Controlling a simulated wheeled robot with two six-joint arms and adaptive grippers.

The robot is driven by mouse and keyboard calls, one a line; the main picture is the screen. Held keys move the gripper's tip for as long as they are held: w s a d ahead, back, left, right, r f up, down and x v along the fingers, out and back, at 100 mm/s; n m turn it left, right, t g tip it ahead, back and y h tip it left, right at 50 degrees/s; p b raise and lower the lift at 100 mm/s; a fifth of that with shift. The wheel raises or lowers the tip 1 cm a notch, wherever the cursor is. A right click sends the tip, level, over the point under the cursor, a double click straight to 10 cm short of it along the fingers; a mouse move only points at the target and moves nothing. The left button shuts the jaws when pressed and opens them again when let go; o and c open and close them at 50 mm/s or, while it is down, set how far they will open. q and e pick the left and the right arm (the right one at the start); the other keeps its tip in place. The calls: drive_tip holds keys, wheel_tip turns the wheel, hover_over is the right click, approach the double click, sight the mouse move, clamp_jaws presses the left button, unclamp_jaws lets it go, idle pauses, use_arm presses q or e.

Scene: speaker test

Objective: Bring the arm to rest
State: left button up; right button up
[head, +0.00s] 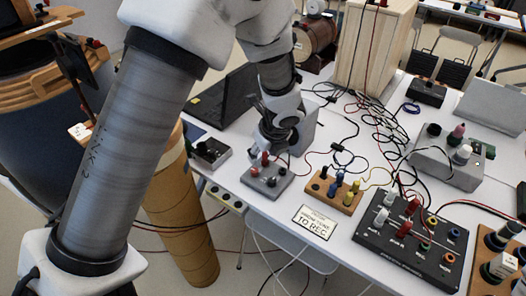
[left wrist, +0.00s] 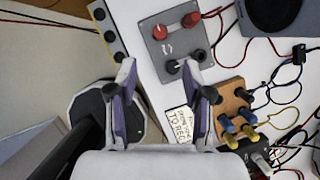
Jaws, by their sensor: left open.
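My left arm fills the left half of the head view, and its gripper (head: 272,140) hangs at the left part of the white table. The left wrist view shows the two purple-padded fingers (left wrist: 158,80) spread apart, with nothing held between them. Just beyond the fingertips is a small grey box (left wrist: 172,50) with red and black knobs and terminals. In the head view this grey box (head: 265,182) sits on the table just below the gripper. I cannot tell whether they touch. My right gripper is not in view.
A wooden terminal block (head: 322,190), a lettered sign (head: 313,223) and a dark panel with knobs (head: 405,250) lie to the right. Loose cables cross the table. A laptop (head: 222,98) stands behind the gripper. A brown cylinder (head: 180,225) stands left of the table edge.

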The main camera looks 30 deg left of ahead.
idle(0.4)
use_arm(q)
drive_tip(key=s+f+g, duration=0.4)
drive_tip(key=s+f, duration=0.8)
drive_tip(key=f, duration=0.3)
drive_tip(key=s+d+f+n+g+h, duration=0.1)
drive_tip(key=s+d+f+n+h, duration=0.1)
drive_tip(key=s+f+n, duration=0.3)
drive_tip(key=s+d+f+n+g+h, duration=0.15)
drive_tip(key=s+n, duration=0.25)
drive_tip(key=s, duration=0.4)
drive_tip(key=s+d+f+n+h, duration=0.1)
drive_tip(key=s+d+f+n, duration=0.1)
drive_tip(key=s+f+n, duration=0.3)
drive_tip(key=w+n+t, duration=0.1)
drive_tip(key=n, duration=0.2)
drive_tip(key=w+a+r+n+t, duration=0.1)
drive_tip(key=n+t, duration=0.1)
drive_tip(key=n, duration=0.1)
drive_tip(key=w+n+t, duration=0.1)
drive_tip(key=n, duration=0.3)
drive_tip(key=shift+w+a+r+t+y, duration=0.15)
drive_tip(key=shift+w+r+t+y, duration=0.1)
drive_tip(key=shift+r+y, duration=0.15)
